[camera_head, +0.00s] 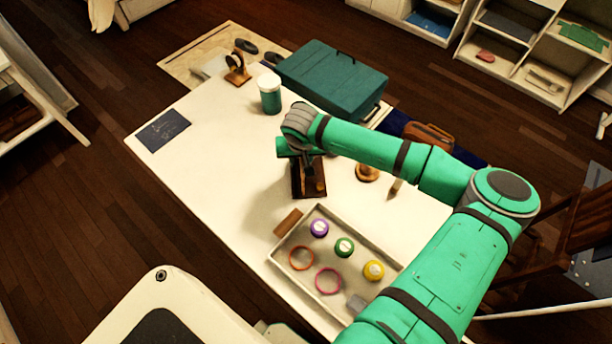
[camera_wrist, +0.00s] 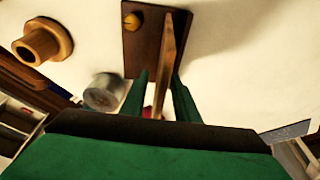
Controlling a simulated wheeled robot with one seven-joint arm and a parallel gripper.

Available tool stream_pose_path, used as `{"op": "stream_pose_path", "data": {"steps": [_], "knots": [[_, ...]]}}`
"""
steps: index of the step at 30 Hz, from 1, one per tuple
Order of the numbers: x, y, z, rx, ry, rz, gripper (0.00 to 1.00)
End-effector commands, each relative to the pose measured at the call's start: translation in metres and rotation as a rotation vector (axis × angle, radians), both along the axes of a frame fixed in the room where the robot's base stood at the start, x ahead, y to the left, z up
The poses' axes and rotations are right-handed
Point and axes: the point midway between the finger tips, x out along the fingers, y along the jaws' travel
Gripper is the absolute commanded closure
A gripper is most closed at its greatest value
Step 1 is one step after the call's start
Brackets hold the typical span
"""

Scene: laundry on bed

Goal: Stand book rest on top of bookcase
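A dark brown wooden piece, which I take to be the book rest (camera_head: 312,181), is on the white table under my gripper (camera_head: 308,165). In the wrist view the book rest (camera_wrist: 146,42) shows a dark flat board with a round knob and a thin lighter slat. My gripper (camera_wrist: 160,76) has its fingers apart, one on each side of the slat, with a gap visible at the left finger. Contact at the right finger is unclear. A pale open-shelved unit, likely the bookcase (camera_head: 462,50), stands at the upper right. My wrist hides part of the book rest in the head view.
A tray (camera_head: 268,254) with coloured jars and rings lies on the near side. A round wooden piece (camera_head: 367,173) is to the right. A wooden chair (camera_head: 572,225) is at the right.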

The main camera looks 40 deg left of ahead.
Motion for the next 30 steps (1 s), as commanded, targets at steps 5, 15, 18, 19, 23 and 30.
{"op": "stream_pose_path", "data": {"steps": [5, 15, 18, 19, 23, 30], "knots": [[0.0010, -0.0016, 0.0002, 0.000, 0.000, -0.003, 0.72], [0.0016, -0.0027, -0.0022, 0.000, 0.000, -0.006, 0.72], [0.0013, -0.0024, -0.0036, 0.000, 0.000, -0.006, 0.72], [0.0012, -0.0023, -0.0039, 0.001, 0.001, -0.005, 0.72], [0.0010, -0.0016, -0.0044, 0.001, 0.001, -0.004, 0.72], [0.0026, -0.0043, -0.0045, 0.000, 0.000, -0.008, 0.81]]}}
